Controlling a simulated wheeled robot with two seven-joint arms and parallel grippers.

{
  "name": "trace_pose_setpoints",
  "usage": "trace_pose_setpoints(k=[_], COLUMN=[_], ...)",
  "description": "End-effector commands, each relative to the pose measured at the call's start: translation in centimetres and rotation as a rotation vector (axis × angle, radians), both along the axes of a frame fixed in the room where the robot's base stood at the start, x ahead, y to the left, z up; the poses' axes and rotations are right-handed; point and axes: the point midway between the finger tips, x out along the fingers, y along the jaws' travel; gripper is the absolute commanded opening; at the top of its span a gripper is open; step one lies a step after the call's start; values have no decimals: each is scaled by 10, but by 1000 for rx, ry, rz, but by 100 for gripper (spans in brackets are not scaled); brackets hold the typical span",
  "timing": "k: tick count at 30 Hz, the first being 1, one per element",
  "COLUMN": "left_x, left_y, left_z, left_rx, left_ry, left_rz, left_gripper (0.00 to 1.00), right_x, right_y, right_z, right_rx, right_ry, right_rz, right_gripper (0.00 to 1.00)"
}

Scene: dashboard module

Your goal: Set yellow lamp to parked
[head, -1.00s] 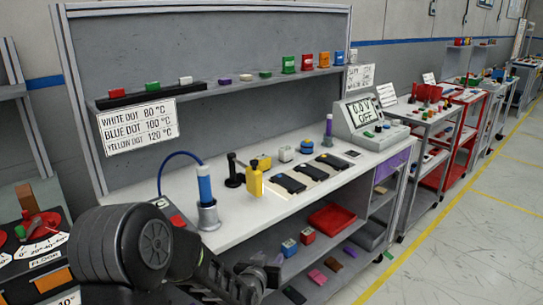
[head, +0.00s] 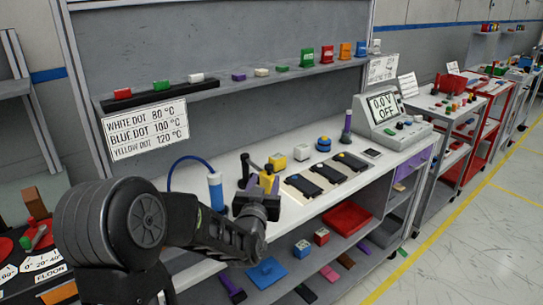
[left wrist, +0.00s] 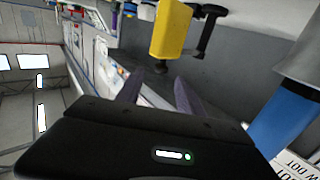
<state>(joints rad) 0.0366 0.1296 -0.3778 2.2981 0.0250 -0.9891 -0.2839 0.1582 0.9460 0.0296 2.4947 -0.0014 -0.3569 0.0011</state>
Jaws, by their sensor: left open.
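A yellow upright piece (head: 267,182), which looks like the yellow lamp, stands on the white bench top and is partly hidden by my left gripper in the head view. In the left wrist view this yellow piece (left wrist: 173,30) has a dark stem below it and sits beyond the fingers. A black stand (left wrist: 209,28) is beside it. My left gripper (head: 262,196) is in front of the yellow piece. Its two fingers (left wrist: 156,92) are apart, with nothing between them. My right gripper is not in view.
A blue cylinder (head: 216,190) stands left of my gripper, with a blue cable behind it. A shelf (head: 220,89) runs above.

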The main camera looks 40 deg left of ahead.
Motion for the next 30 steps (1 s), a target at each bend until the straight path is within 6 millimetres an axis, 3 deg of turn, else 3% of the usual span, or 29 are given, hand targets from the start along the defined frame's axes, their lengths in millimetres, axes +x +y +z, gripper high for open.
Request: trace_pose_setpoints(k=[14, 30], left_x=[4, 66], left_y=[4, 34], left_z=[3, 3], left_rx=[6, 6], left_ry=[-5, -4], left_rz=[5, 5], left_gripper=[44, 44], right_x=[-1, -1], right_y=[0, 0], right_z=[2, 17], right_rx=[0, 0], right_ry=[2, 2], right_rz=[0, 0], right_gripper=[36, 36])
